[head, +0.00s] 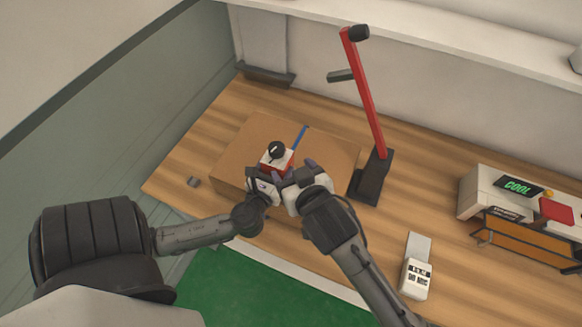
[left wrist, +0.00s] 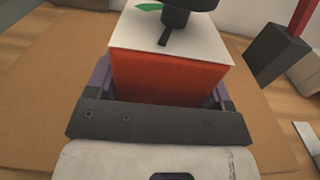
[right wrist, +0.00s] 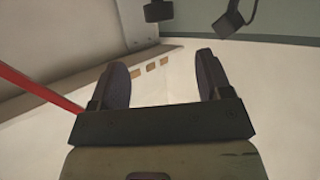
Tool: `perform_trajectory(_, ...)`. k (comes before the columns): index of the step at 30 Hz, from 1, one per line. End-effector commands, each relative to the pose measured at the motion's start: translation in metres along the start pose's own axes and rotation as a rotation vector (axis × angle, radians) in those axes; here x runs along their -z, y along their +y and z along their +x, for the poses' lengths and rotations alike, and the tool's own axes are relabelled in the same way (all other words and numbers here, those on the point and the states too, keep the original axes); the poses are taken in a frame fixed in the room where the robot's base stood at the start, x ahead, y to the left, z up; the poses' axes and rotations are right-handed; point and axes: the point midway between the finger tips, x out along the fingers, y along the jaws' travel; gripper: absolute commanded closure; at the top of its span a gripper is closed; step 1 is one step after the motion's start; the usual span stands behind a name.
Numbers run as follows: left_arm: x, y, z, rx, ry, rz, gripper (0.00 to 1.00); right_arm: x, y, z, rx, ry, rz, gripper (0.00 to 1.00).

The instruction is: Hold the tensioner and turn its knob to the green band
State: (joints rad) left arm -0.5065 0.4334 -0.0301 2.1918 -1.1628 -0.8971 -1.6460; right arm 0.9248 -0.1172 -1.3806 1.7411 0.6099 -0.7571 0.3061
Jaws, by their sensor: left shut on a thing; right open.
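The tensioner (head: 273,168) is a red block with a white top plate and a black knob (head: 277,149). It sits on a brown board on the table. In the left wrist view the red body (left wrist: 168,85) lies between the fingers of my left gripper (left wrist: 165,88), which is shut on it. The knob (left wrist: 180,18) has a dark pointer, and part of a green band (left wrist: 149,6) shows left of it on the plate. My right gripper (head: 296,172) is close beside the tensioner on its right. In the right wrist view it is open and empty (right wrist: 165,80).
The brown board (head: 235,150) carries a blue strip (head: 300,138). A red post (head: 366,95) on a black base stands right of it. A white handheld device (head: 416,278) and a machine with a "COOL" display (head: 518,186) are at the right.

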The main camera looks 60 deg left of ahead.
Motion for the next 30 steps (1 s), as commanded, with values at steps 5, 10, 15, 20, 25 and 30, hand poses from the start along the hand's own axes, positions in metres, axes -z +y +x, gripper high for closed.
perform_trajectory(5,-0.002,0.0,0.0,0.0,-0.004,-0.001,0.83,-0.044,0.013,0.001,-0.041,-0.091,-0.082,0.28)
perform_trajectory(10,-0.002,0.0,0.0,0.0,-0.004,-0.001,0.83,-0.069,0.034,0.004,-0.165,-0.085,-0.342,0.28)
perform_trajectory(15,-0.002,0.0,0.0,0.0,-0.004,-0.001,0.83,-0.074,0.043,0.005,-0.259,-0.034,-0.837,0.28)
perform_trajectory(20,-0.002,0.0,0.0,0.0,-0.004,-0.001,0.83,-0.07,0.037,0.005,-0.331,0.015,-1.409,0.28)
perform_trajectory(25,-0.002,0.0,0.0,0.0,-0.004,-0.001,0.83,-0.06,0.024,0.005,-0.414,0.054,-1.981,0.28)
perform_trajectory(30,-0.002,0.0,0.0,0.0,-0.004,-0.001,0.83,-0.051,0.013,0.003,-0.501,0.068,-2.443,0.28)
